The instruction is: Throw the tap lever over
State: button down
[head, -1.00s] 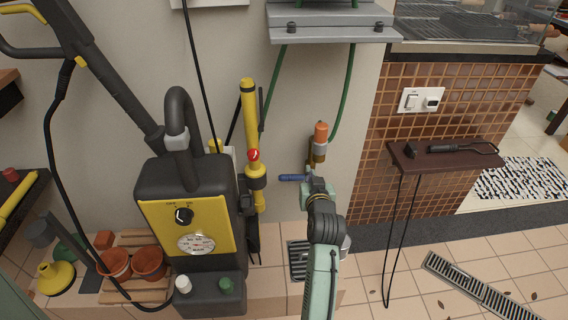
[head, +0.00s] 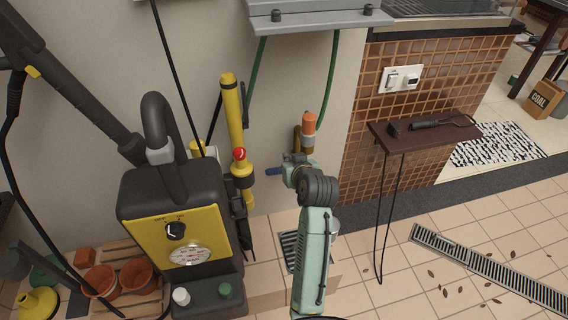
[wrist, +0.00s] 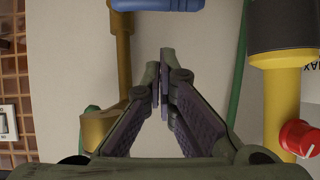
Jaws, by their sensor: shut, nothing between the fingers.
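The blue tap lever (head: 273,171) sticks out to the left of the tap by the wall. It lies sideways, and its right part is hidden behind my gripper. In the wrist view the blue lever (wrist: 158,4) crosses the top edge, beyond the fingertips and apart from them. The brass tap body (wrist: 122,60) runs down to the left of my fingers. An orange hose fitting (head: 309,122) sits at the tap in the head view. My gripper (wrist: 160,72) is shut and empty, its fingers pointing at the wall close to the lever.
A yellow pipe with a red knob (head: 239,154) stands just left of the tap. A black and yellow pressure washer (head: 180,235) is further left. A small dark shelf (head: 425,136) is to the right. A green hose (head: 329,85) hangs above.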

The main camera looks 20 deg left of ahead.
jog(key=w+a+f, duration=0.2)
jog(key=w+f, duration=0.1)
jog(key=f, duration=0.2)
jog(key=shift+a+f+p, duration=0.25)
jog(key=shift+f+p, duration=0.05)
jog(key=shift+p, duration=0.1)
jog(key=shift+a+f, duration=0.25)
jog(key=shift+f, duration=0.35)
